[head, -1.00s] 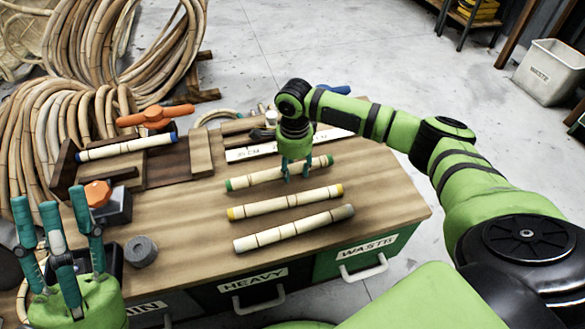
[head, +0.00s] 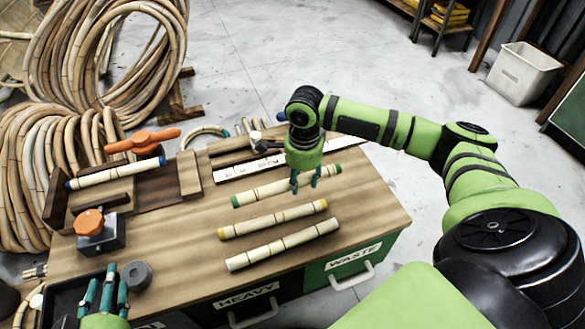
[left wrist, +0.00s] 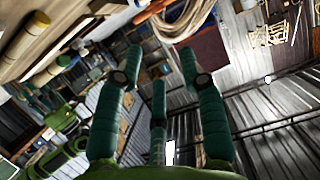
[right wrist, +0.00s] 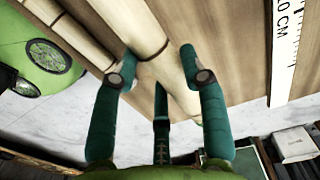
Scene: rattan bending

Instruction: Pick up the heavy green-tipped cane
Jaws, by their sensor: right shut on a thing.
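The green-tipped cane (head: 262,191) is a pale jointed stick with green ends, at the far side of a group of canes on the right half of the bench. My right gripper (head: 302,184) reaches down from above and is shut on it, right of its middle. I cannot tell if the cane is clear of the bench top. In the right wrist view a pale cane (right wrist: 166,72) lies between the fingers. My left gripper (head: 105,289) is open and empty at the lower left; its fingers stand apart in the left wrist view (left wrist: 160,75).
A yellow-tipped cane (head: 272,219) and a plain cane (head: 283,246) lie nearer on the bench (head: 170,262). A white ruler (head: 235,170) lies behind. A blue-tipped cane (head: 115,173) rests at a wooden jig. Drawers labelled HEAVY (head: 246,296) and WASTE (head: 354,257) are in front.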

